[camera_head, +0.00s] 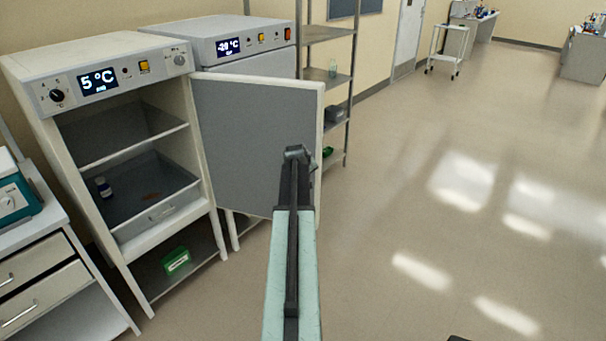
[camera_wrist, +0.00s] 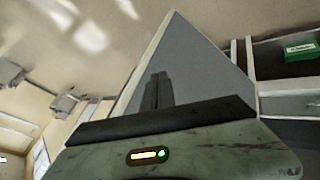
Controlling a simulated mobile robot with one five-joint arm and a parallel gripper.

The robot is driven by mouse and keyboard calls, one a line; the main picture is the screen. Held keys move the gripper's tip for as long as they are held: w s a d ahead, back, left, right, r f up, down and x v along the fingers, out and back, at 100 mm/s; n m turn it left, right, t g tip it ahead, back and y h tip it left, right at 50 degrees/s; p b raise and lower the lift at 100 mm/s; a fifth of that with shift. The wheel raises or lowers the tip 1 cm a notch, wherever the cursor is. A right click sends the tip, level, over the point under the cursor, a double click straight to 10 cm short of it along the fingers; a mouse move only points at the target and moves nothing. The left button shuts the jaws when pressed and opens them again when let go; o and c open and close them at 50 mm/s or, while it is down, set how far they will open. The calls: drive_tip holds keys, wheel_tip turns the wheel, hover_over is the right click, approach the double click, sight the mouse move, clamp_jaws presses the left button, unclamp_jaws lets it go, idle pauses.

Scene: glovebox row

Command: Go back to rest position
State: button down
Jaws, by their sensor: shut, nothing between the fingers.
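My arm reaches forward in the head view, and my gripper (camera_head: 297,153) is at its far end, in front of the grey inner face of an open fridge door (camera_head: 258,135). In the wrist view my gripper (camera_wrist: 158,90) shows as dark fingers close together, shut and empty. The door also shows behind it in the wrist view (camera_wrist: 205,75). I cannot tell whether the gripper touches the door.
The open 5 °C fridge (camera_head: 98,82) stands at left. Its pulled-out drawer (camera_head: 160,210) holds a small bottle (camera_head: 103,187). A green box (camera_head: 176,261) lies below. A metal shelf rack (camera_head: 328,78) stands behind the door. Floor at right is clear.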

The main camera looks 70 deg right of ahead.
drive_tip(key=r, duration=0.1)
drive_tip(key=s+a+r+p, duration=0.1)
drive_tip(key=r, duration=0.1)
drive_tip(key=shift+s+a+r+p, duration=0.15)
drive_tip(key=shift+s+a+p, duration=0.15)
drive_tip(key=shift+s+a, duration=0.1)
